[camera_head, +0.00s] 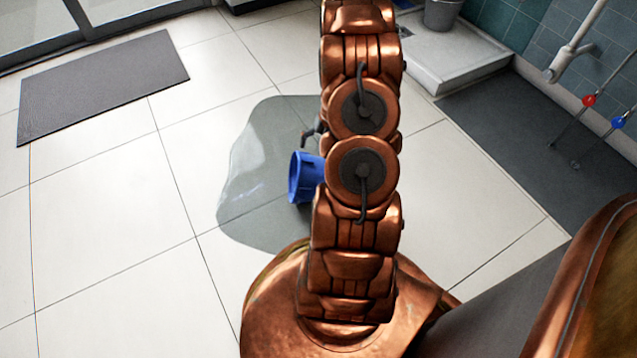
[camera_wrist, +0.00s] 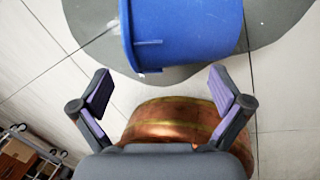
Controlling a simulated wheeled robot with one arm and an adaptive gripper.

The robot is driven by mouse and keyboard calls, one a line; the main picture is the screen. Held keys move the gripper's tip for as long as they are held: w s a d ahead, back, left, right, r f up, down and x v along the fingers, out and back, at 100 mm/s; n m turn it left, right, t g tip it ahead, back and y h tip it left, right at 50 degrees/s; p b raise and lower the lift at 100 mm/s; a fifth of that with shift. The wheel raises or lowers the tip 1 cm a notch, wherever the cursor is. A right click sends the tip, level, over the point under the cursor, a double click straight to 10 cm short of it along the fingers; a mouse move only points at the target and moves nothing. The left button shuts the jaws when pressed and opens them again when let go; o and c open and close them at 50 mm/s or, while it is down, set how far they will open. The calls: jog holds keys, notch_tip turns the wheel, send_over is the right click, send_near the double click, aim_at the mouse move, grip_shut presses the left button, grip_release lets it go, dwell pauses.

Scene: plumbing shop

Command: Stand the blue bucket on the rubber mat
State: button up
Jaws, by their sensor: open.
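The blue bucket (camera_head: 305,177) lies on its side in a grey puddle, its rim toward the left; my arm hides part of it. In the wrist view the bucket (camera_wrist: 185,35) is large at the top, just beyond my fingertips. My gripper (camera_wrist: 160,76) is open and empty, its two purple-padded fingers apart, with the bucket ahead of the gap. In the head view my arm mostly hides the gripper. A flat dark grey mat (camera_head: 100,82) lies at the upper left. A second dark grey flat area (camera_head: 500,150) lies at the right; I cannot tell whether it is a mat.
The puddle (camera_head: 250,165) spreads around the bucket on pale tiles. A white shower tray (camera_head: 450,55) with a grey bucket (camera_head: 441,12) is at the upper right. Pipes with red and blue valves (camera_head: 589,100) stand at the right. The tiles between puddle and left mat are clear.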

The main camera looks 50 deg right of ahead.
aim_at(311, 165)
jog(key=shift+a+b+x, duration=0.1)
jog(key=shift+b+x, duration=1.05)
jog(key=shift+x, duration=0.75)
jog(key=shift+a+b+x, duration=0.15)
jog(key=shift+b+x, duration=0.95)
jog(key=shift+x, duration=0.75)
jog(key=shift+c, duration=0.2)
jog(key=shift+s+a, duration=0.1)
grip_shut()
